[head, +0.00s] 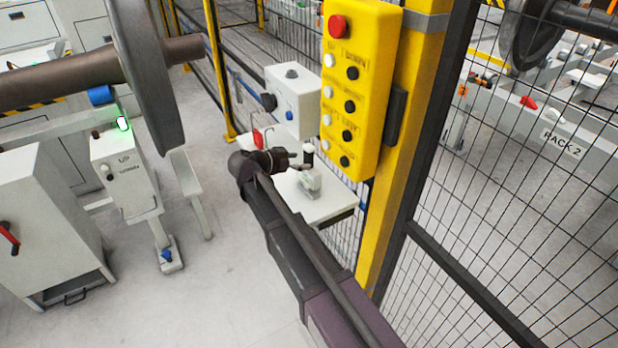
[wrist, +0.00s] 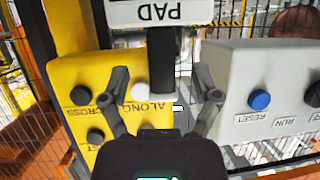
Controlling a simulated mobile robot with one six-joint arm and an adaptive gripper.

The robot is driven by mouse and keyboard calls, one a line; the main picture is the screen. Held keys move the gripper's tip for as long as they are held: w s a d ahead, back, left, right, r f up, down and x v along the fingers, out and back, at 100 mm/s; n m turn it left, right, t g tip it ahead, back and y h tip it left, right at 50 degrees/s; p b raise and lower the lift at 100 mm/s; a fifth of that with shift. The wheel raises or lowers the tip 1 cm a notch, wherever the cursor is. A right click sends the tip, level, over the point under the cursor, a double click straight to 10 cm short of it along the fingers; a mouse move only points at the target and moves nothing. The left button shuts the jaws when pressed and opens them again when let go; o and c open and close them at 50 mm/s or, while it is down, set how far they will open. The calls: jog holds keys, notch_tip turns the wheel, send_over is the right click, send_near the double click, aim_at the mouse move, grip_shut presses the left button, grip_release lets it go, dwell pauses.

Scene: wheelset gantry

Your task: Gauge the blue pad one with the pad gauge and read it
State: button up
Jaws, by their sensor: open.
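The pad gauge (head: 309,180) stands on a small white table in the head view, a pale block with a dark upright handle and white top. In the wrist view, its white body with the label PAD (wrist: 158,12) is at the top edge, with its black handle (wrist: 161,60) below. My gripper (wrist: 162,82) is open, one finger on each side of the handle with gaps visible. In the head view my gripper (head: 292,160) is just left of the gauge's handle. A blue pad (head: 100,94) sits under the brown axle by the wheel; I cannot tell its number.
The white table (head: 328,205) stands beside a yellow post and mesh fence. A yellow button pendant (head: 358,90) hangs close above it. A grey control box (head: 292,100) with a blue button stands behind. The large wheel (head: 150,70) is at left; clear floor lies between.

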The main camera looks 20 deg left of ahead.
aim_at(305, 160)
jog(key=shift+b+x, duration=0.55)
jog(key=shift+x, duration=1.4)
jog(key=shift+r, duration=0.1)
grip_shut()
